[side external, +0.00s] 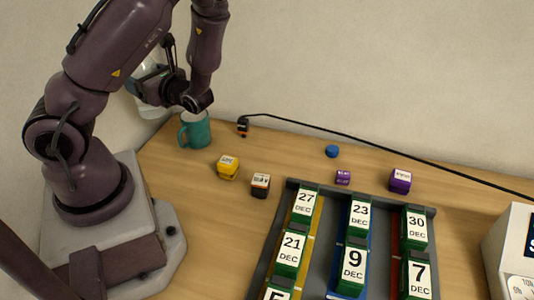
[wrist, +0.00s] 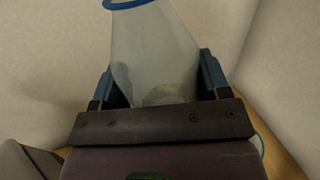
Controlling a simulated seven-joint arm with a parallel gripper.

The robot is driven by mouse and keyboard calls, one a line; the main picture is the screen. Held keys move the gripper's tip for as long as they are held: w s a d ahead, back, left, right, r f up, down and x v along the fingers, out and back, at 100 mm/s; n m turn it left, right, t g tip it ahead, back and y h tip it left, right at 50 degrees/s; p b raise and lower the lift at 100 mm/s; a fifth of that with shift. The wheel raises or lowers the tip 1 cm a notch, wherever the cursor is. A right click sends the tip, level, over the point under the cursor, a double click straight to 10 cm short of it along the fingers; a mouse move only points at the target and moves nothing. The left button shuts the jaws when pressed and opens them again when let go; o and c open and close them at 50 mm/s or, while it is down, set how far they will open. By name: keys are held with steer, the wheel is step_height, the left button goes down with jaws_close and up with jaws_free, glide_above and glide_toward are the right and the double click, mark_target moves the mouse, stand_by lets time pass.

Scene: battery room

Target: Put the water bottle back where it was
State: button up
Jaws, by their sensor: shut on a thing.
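The water bottle is a clear, translucent bottle with a blue ring at its top edge. In the wrist view the bottle (wrist: 152,50) stands between the two fingers of my gripper (wrist: 157,82), which is shut on it. In the side view my gripper (side external: 152,84) is at the back left, by the wall. There the bottle (side external: 148,110) shows only in part, behind my gripper and left of the teal mug. I cannot tell whether its base touches the table.
A teal mug (side external: 195,132) stands close below my wrist. Yellow (side external: 227,167) and black-orange (side external: 261,185) blocks lie in front of it. A dark tray (side external: 284,232) with several dated green boxes fills the front right. A black cable (side external: 330,130) runs along the back.

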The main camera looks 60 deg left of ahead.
mark_target(149, 65)
steer(key=shift+r, duration=1.7)
steer(key=shift+w+d+r, duration=0.1)
steer(key=shift+w+d, duration=0.05)
steer(key=shift+w, duration=0.05)
steer(key=w+d+m+t+y, duration=0.1)
steer(key=w+d+m+t, duration=0.25)
steer(key=w+d, duration=0.35)
steer(key=w+d+m+t+y, duration=0.15)
steer(key=w+d+t, duration=0.35)
steer(key=d, duration=0.5)
steer(key=shift+m, duration=0.3)
steer(key=shift+w+a+f, duration=0.75)
steer(key=shift+w+f, duration=1.45)
steer(key=shift+f, duration=0.8)
steer(key=shift+w+a+f, duration=0.7)
steer(key=shift+w+f, duration=1.5)
steer(key=shift+f, duration=0.8)
steer(key=shift+w+a+f, duration=0.75)
steer(key=shift+w+f, duration=1.45)
steer(key=shift+f, duration=0.8)
steer(key=shift+f, duration=0.15)
